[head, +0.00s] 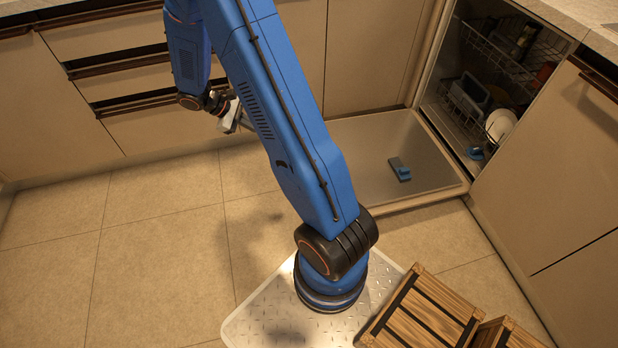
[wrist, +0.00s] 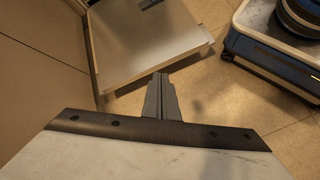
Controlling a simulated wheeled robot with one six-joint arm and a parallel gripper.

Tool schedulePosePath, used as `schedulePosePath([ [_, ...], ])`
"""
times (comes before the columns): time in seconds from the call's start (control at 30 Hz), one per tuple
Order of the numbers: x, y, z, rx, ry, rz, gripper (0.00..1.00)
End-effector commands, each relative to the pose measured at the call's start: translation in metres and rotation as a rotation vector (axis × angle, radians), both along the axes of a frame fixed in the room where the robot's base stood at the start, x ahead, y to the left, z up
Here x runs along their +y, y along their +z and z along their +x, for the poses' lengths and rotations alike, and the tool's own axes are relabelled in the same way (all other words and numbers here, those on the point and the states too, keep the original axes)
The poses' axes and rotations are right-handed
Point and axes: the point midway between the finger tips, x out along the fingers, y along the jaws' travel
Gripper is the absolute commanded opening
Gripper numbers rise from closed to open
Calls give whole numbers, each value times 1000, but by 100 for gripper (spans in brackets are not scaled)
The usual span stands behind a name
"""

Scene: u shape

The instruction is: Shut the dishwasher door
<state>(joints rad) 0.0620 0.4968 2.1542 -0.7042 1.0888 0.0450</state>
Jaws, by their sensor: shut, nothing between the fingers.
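The dishwasher door (head: 372,158) is folded down flat and open, low over the floor in front of the dishwasher (head: 490,80). A small blue and dark object (head: 400,168) lies on its inner face. In the wrist view the open door (wrist: 145,45) is at the top, beyond my fingertips. My gripper (head: 232,118) is left of the door in the head view, partly hidden by my blue arm. In the wrist view my gripper (wrist: 160,80) is shut and empty, and its tips appear close to the door's edge; I cannot tell whether they touch.
Wooden crates (head: 425,310) stand on the floor at the lower right, near my base. The dishwasher holds racks with dishes (head: 500,125). Cabinets with drawers (head: 125,75) line the back left. The tiled floor (head: 150,240) on the left is clear.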

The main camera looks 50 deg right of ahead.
Motion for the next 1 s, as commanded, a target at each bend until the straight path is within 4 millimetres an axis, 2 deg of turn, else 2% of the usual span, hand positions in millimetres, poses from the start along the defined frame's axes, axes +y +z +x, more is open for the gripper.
schedulePosePath([
  [0.03, -5, -16, 3, 31, 12, -9, 0],
  [0.23, -22, -71, 13, 135, 66, -43, 0],
  [0.53, -45, -160, 17, 286, 156, -82, 0],
  [0.73, -60, -223, 10, 387, 220, -100, 0],
  [1.0, -75, -307, -10, 512, 308, -115, 0],
])
